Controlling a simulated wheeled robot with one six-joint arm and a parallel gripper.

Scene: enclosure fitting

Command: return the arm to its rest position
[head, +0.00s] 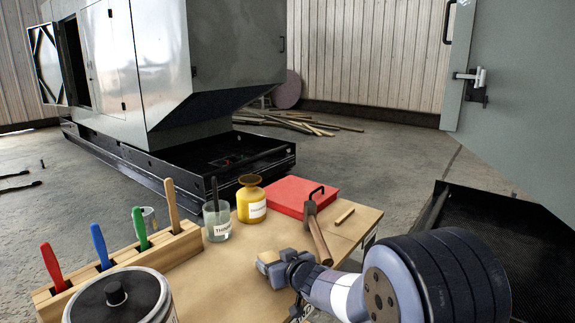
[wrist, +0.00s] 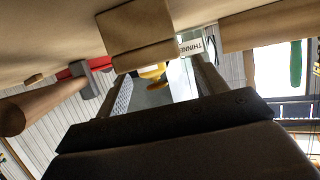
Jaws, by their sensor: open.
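My gripper (head: 288,262) is low over the front of the wooden workbench (head: 240,248), at the end of my arm, which reaches in from the lower right. In the wrist view its two dark fingers (wrist: 162,88) stand apart with a gap between them. A tan block (head: 267,261) is right by the fingertips in the head view. It also shows in the wrist view (wrist: 138,30), just beyond the fingers, close to the bench top. I cannot tell whether the fingers touch it.
A hammer (head: 317,232), a red case (head: 298,196), a yellow bottle (head: 250,204), a thinner jar (head: 217,222) and a small wooden stick (head: 345,216) are on the bench. A wooden rack (head: 160,247) holds coloured-handled tools. A can (head: 115,305) is at front left. A grey enclosure (head: 210,60) stands behind.

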